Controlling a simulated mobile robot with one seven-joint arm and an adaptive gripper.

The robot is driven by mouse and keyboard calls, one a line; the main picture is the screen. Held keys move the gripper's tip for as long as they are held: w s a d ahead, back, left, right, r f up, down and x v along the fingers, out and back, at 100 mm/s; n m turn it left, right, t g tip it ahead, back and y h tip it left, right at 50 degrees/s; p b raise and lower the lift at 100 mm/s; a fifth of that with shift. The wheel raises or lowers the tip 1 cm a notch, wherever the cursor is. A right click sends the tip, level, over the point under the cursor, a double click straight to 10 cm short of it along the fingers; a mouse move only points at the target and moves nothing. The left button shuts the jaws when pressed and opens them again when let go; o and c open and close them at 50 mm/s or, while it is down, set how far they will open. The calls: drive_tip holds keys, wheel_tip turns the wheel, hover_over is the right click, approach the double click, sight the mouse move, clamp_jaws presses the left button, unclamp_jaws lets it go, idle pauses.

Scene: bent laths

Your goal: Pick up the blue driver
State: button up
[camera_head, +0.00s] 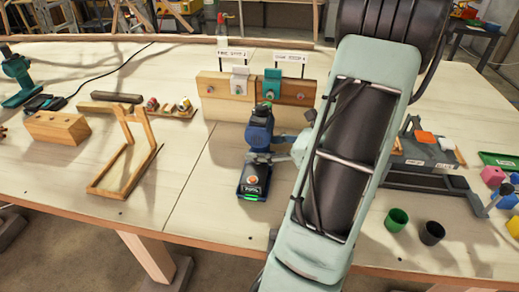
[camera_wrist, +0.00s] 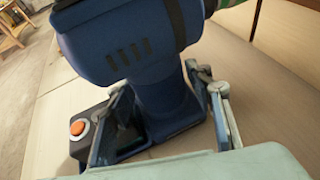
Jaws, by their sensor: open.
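The blue driver (camera_head: 259,128) stands upright on its dark battery base near the middle of the table. An orange button shows on the front of the base. My gripper (camera_head: 272,157) reaches in from the right at the height of the driver's handle. In the wrist view the driver (camera_wrist: 125,45) fills the upper middle, and its handle stands between the two fingers of my gripper (camera_wrist: 168,112). The fingers are apart, one on each side of the handle. I cannot tell whether either finger touches it. My arm hides the table right of the driver.
A wooden frame (camera_head: 124,155) and a wooden block (camera_head: 57,127) are left. Green (camera_head: 396,219) and black (camera_head: 431,232) cups are front right.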

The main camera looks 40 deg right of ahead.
drive_tip(key=shift+c, duration=0.5)
clamp_jaws()
drive_tip(key=shift+w+r, duration=0.1)
drive_tip(key=shift+r, duration=0.2)
